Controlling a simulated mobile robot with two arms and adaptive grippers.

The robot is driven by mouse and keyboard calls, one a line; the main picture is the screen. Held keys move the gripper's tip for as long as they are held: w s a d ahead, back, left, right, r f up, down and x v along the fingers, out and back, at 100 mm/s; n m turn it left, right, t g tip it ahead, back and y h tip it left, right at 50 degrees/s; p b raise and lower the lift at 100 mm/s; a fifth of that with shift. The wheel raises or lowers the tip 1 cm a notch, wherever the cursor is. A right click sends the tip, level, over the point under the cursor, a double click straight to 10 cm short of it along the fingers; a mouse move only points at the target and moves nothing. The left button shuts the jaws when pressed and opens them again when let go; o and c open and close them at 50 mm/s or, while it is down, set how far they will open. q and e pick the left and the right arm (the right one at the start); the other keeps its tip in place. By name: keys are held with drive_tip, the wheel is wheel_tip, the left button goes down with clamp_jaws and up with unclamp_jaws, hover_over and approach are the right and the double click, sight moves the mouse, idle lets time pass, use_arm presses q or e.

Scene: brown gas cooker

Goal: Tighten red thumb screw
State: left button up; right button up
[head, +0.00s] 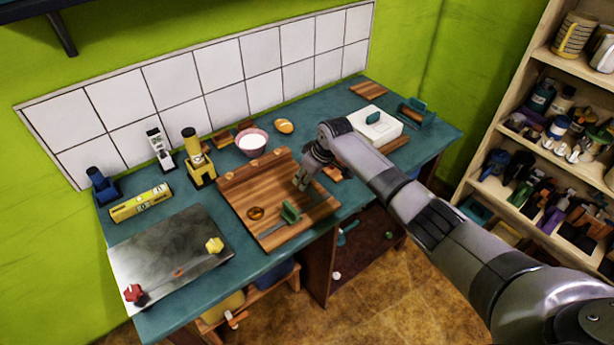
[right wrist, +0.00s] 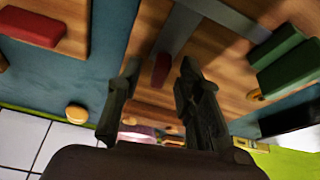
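The red thumb screw (head: 133,293) sits at the front left corner of a grey metal plate (head: 160,250) on the teal bench, in the head view. My right gripper (head: 302,184) is over the wooden board, well to the right of the screw and apart from it. In the right wrist view its two fingers (right wrist: 152,100) are spread. A small dark red piece (right wrist: 161,70) shows beyond and between them; I cannot tell what it is or whether they touch it. My left gripper is not in view.
A yellow knob (head: 214,245) is on the plate's right side. The wooden board (head: 240,190) carries a green-handled tool (head: 290,212). A yellow level (head: 140,203), a yellow-black tool (head: 199,160) and a pink bowl (head: 251,142) stand behind. Shelves (head: 545,150) are at right.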

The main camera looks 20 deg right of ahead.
clamp_jaws()
idle(0.5)
